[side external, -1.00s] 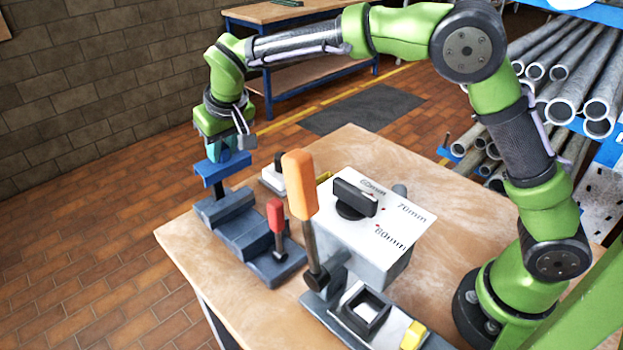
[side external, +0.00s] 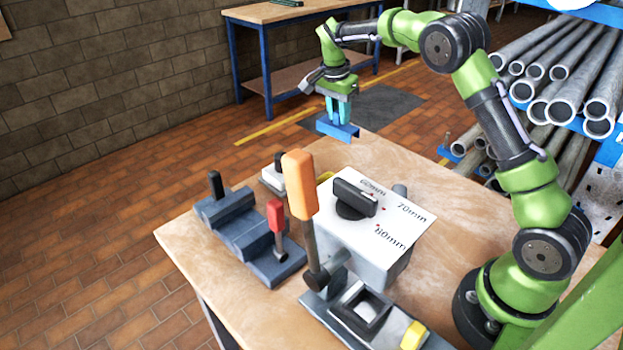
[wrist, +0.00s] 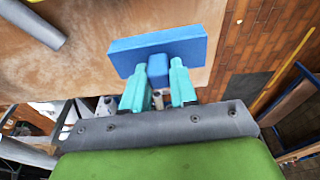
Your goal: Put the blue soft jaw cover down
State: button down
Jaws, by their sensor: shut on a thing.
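The blue soft jaw cover (side external: 338,129) hangs under my gripper (side external: 337,112) in the side external view, above the far corner of the wooden workbench (side external: 450,205). My gripper is shut on the cover. In the wrist view the cover (wrist: 160,48) shows as a flat blue bar with a block (wrist: 157,68) between the two teal fingers (wrist: 158,85). The cover is apart from the bench top. The dark vise (side external: 248,235) stands at the bench's left with its jaws bare of the cover.
A grey box with a white dial plate (side external: 390,215) stands mid-bench. An orange-handled lever (side external: 300,185) and a red-handled lever (side external: 275,216) stick up in front. The bench's far corner looks clear. Steel pipes (side external: 560,70) lie on a rack at the right.

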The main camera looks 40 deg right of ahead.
jog(key=shift+s+a+m, duration=0.1)
jog(key=shift+m, duration=0.2)
notch_tip(320, 180, down, 10)
jog(key=shift+f, duration=0.1)
dwell(0.3)
jog(key=c, duration=0.9)
grip_release()
